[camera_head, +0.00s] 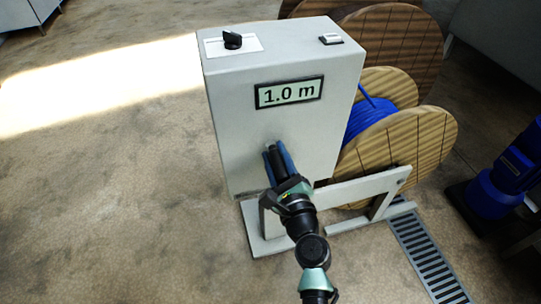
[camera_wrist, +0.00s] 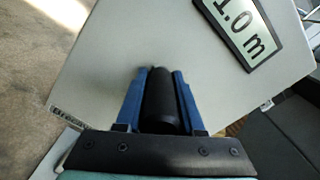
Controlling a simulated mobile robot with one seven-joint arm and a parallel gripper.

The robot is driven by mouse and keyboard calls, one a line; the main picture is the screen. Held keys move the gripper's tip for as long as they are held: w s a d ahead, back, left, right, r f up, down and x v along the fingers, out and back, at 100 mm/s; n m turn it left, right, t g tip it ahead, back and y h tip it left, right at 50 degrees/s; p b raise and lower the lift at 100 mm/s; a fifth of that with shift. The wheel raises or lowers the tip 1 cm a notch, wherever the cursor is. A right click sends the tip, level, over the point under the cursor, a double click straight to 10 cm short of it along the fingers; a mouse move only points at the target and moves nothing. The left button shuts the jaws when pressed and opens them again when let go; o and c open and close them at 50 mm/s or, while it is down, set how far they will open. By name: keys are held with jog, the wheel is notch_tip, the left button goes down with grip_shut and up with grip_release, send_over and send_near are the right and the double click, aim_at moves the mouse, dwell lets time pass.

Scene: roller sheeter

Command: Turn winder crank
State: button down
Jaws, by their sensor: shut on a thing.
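The winder is a light grey box (camera_head: 230,130) with a display (camera_head: 289,92) on its front that reads 1.0 m. The display (camera_wrist: 243,25) also shows, tilted, in the wrist view. The black crank handle (camera_wrist: 160,98) points out from the front face. My gripper (camera_head: 277,160) is in front of that face, below the display. Its blue fingers lie along both sides of the handle, shut on it. The crank's arm and its pivot are hidden behind the handle and my gripper.
A wooden spool (camera_head: 420,145) with blue cable stands right of the box, with a larger spool (camera_head: 405,40) behind. A white frame (camera_head: 350,188) stands low at the right. A floor grate (camera_head: 425,255) and a blue machine (camera_head: 500,180) lie farther right. The floor at left is clear.

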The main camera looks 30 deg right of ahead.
jog(key=shift+d+r, duration=0.15)
jog(key=shift+d, duration=0.1)
dwell(0.3)
jog(key=c, duration=0.5)
grip_release()
jog(key=shift+s, duration=0.1)
jog(key=shift+b+v, duration=0.3)
jog(key=shift+v, duration=6.1)
